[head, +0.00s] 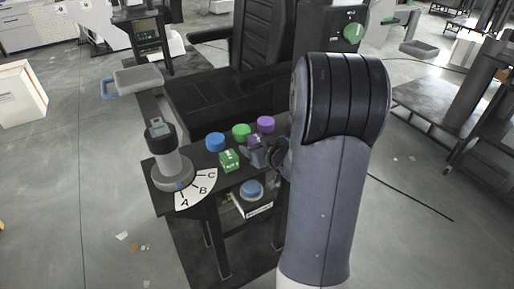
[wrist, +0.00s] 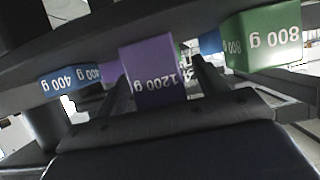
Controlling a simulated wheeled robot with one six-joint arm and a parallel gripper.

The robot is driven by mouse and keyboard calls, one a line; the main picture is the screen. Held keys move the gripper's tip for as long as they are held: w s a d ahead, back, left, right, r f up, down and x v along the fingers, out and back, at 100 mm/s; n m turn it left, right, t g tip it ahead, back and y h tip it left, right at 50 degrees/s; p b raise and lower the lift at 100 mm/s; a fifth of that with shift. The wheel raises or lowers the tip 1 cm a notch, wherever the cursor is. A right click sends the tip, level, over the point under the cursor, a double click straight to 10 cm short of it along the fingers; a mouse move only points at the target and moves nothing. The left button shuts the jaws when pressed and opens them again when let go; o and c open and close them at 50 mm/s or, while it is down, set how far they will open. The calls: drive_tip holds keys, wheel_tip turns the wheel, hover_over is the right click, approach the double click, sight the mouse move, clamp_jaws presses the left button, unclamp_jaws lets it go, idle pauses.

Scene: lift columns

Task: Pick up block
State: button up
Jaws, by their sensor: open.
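In the wrist view, which looks upside down, a purple block (wrist: 152,62) marked 1200 g is in the middle. A green block (wrist: 265,38) marked 800 g is to its right, and a blue block (wrist: 62,80) marked 400 g is to its left. My gripper (wrist: 160,88) is open, with dark fingers on either side of the purple block's picture; I cannot tell how deep the block sits between them. In the head view, the green block (head: 229,160) and purple block (head: 254,140) are on the black stand, beside my gripper (head: 266,156). My arm hides the blue block there.
Round blue (head: 215,142), green (head: 241,131) and purple (head: 265,124) buttons line the stand's back. A grey dial (head: 172,170) with an A, B, C scale (head: 197,190) is at left. A blue button (head: 252,189) is lower down. A black chair (head: 262,40) stands behind.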

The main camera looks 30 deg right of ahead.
drive_tip(key=shift+x, duration=0.9)
clamp_jaws()
drive_tip(key=shift+r, duration=0.25)
